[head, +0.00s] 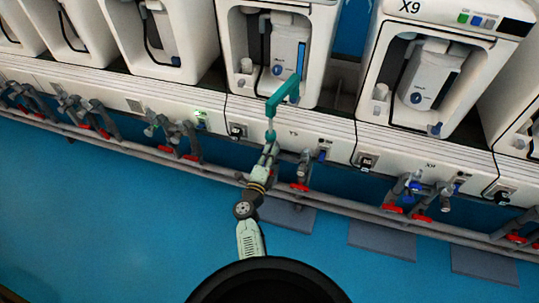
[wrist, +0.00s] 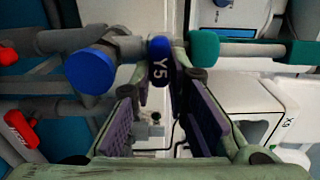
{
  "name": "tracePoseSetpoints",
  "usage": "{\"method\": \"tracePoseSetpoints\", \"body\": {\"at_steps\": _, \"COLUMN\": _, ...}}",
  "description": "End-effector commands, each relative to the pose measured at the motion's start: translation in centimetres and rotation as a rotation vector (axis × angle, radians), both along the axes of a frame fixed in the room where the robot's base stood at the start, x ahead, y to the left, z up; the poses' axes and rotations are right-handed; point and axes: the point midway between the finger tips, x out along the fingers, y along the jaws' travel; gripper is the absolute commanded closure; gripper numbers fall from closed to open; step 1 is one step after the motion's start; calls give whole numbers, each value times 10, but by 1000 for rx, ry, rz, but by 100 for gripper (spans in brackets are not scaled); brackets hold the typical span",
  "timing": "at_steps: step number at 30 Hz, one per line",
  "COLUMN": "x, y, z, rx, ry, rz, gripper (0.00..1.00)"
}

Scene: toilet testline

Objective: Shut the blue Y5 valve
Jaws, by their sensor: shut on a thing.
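The blue Y5 valve handle (wrist: 160,60), marked with white "Y5", sits between my fingertips in the wrist view. My gripper (wrist: 161,74) is shut on it, with purple pads on either side. A grey pipe fitting with a round blue cap (wrist: 91,70) is just left of the handle. A teal fitting (wrist: 205,48) lies just right of it. In the head view my gripper (head: 270,147) is at the white front panel under the middle unit, and the handle cannot be made out there.
A teal angled pipe (head: 284,96) rises above my gripper in front of the middle unit. Grey pipes with red handles (head: 299,187) run low along the panel. Unit X9 (head: 440,70) stands to the right. The blue floor (head: 110,210) is open at left.

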Motion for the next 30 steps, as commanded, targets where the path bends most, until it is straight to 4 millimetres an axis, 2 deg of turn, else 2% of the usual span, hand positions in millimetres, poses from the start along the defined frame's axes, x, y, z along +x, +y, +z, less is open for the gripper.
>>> {"method": "tracePoseSetpoints", "body": {"at_steps": 9, "x": -1, "y": 1, "z": -1, "rx": 3, "ry": 1, "rz": 1, "gripper": 100}}
{"method": "tracePoseSetpoints", "body": {"at_steps": 10, "x": -1, "y": 1, "z": -1, "rx": 3, "ry": 1, "rz": 1, "gripper": 83}}
{"method": "tracePoseSetpoints", "body": {"at_steps": 18, "x": 0, "y": 0, "z": -1, "rx": 1, "ry": 1, "rz": 1, "gripper": 65}}
{"method": "tracePoseSetpoints", "body": {"at_steps": 26, "x": 0, "y": 0, "z": 0, "rx": 1, "ry": 0, "rz": 0, "gripper": 65}}
{"method": "tracePoseSetpoints", "body": {"at_steps": 30, "x": -9, "y": 3, "z": 0, "rx": 1, "ry": 1, "rz": 1, "gripper": 65}}
